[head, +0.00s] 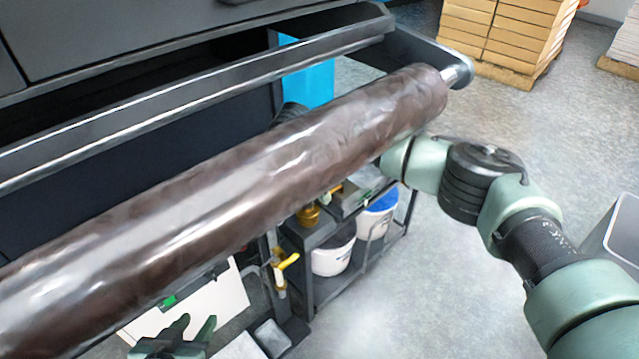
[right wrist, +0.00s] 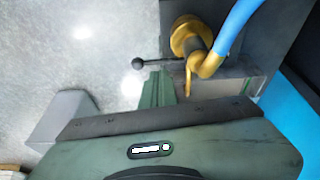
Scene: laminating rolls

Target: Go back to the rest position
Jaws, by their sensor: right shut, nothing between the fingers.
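A long roll wrapped in dark brown shiny film (head: 225,205) runs diagonally across the head view, from the lower left to the upper right. My left gripper (head: 196,324) shows at the bottom of the head view, below the roll, with its green fingertips apart and nothing seen between them. My right arm reaches in from the right, and its far end passes behind the roll, so the right gripper is hidden there. In the right wrist view the right gripper (right wrist: 157,88) is shut and empty, close to a brass fitting (right wrist: 190,40) with a blue hose (right wrist: 236,22).
A dark machine frame (head: 200,95) stands behind the roll. Below it is a black cart (head: 320,245) with white buckets (head: 333,257) and yellow-handled valves (head: 283,268). Stacked boxes (head: 505,38) stand at the back right. Grey floor (head: 440,285) is open between the cart and my right arm.

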